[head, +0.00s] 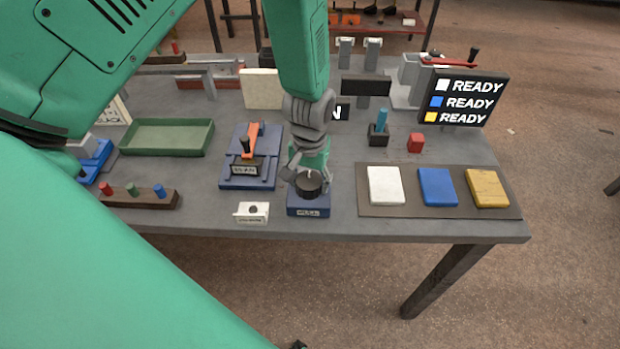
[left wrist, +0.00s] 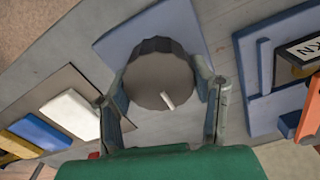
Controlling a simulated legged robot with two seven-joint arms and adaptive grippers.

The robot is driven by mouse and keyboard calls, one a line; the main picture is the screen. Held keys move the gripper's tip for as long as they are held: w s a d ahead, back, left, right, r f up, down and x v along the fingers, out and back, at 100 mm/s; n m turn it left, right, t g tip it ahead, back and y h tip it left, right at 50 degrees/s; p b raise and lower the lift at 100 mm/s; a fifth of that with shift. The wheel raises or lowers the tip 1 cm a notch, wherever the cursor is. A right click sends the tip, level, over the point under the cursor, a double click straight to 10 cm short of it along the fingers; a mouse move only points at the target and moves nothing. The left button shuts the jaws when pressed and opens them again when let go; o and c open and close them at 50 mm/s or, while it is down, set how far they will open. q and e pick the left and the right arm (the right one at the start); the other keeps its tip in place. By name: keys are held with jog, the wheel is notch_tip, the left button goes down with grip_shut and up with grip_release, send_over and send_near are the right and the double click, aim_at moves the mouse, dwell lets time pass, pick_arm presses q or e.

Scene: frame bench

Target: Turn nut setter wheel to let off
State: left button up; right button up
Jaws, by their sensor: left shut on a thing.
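The nut setter wheel (head: 309,183) is a dark round knob with a scalloped rim and a pale pointer mark, on a blue base block (head: 308,208) with a small label at the bench's front edge. My left gripper (head: 306,176) reaches down from above and is shut on the wheel. In the left wrist view the wheel (left wrist: 160,78) sits between the two fingers, one on each side of its rim, and its pale mark points toward the lower right. The label's text is too small to read surely. My right gripper is not in view.
Left of the wheel stand a blue fixture with an orange lever (head: 250,140) and a small white block (head: 251,212). To the right lies a dark mat (head: 365,208) with white, blue and yellow pads. A sign (head: 464,97) reads READY on three lines. A green tray (head: 168,152) is at left.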

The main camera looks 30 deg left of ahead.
aim_at(311, 176)
pick_arm(q)
jog(key=shift+w+r, duration=0.15)
jog(key=shift+w, duration=0.2)
jog(key=o, duration=1.1)
jog(key=shift+o, duration=0.3)
jog(key=shift+s+r, duration=0.1)
jog(key=shift+r, duration=0.1)
notch_tip(311, 176, up, 11)
jog(key=shift+r, duration=0.1)
